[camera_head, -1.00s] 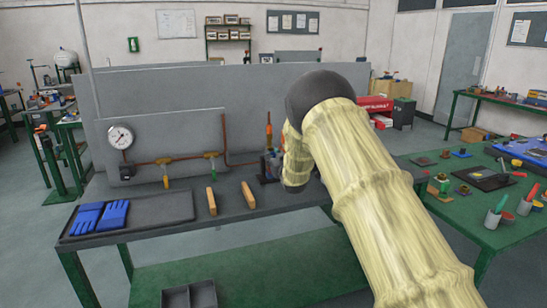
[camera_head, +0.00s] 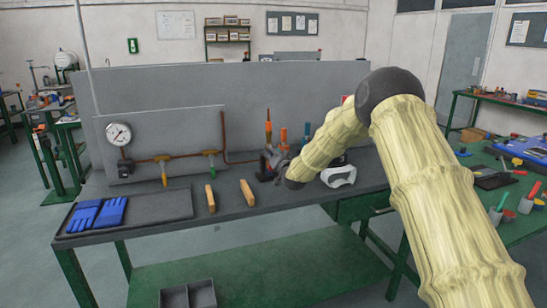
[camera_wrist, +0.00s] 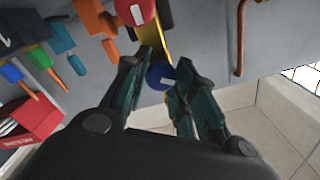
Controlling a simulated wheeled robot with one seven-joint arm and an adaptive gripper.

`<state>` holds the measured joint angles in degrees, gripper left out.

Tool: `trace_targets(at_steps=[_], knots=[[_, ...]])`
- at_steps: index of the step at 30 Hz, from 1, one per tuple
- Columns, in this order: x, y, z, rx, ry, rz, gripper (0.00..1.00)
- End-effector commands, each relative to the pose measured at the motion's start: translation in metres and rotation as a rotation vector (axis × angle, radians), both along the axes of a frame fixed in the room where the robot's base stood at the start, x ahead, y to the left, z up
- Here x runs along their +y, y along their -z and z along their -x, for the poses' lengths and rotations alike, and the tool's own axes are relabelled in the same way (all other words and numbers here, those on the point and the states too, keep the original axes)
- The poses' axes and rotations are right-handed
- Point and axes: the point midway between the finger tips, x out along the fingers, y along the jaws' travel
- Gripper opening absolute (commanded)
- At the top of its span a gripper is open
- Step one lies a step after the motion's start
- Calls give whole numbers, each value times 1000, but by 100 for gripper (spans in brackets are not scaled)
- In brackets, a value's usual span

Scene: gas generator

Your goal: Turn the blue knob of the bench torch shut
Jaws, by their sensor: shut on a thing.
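The blue knob (camera_wrist: 160,76) of the bench torch shows in the wrist view, between the two dark green fingers of my gripper (camera_wrist: 161,68). The fingers are shut on it, one at each side. A white mark shows on the knob. A red knob (camera_wrist: 133,10) with a white mark sits above it in the picture, with a brass-coloured part (camera_wrist: 153,40) between them. In the head view, my dark gripper (camera_head: 277,163) is at the torch at the back of the bench. The blue knob is hidden there.
Copper piping with a gauge (camera_head: 118,134) runs along a grey panel left of the torch. White goggles (camera_head: 338,176) lie to the right, near my arm. Wooden blocks (camera_head: 248,192) and a tray (camera_head: 160,209) with blue gloves (camera_head: 97,214) occupy the bench's left part.

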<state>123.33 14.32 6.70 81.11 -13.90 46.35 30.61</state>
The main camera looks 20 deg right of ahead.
Motion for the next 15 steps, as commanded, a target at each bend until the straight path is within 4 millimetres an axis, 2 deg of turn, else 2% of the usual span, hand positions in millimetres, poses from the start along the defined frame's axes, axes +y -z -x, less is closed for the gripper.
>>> trace_targets(at_steps=[15], knots=[[-4,6,0,14,3,-495,3]])
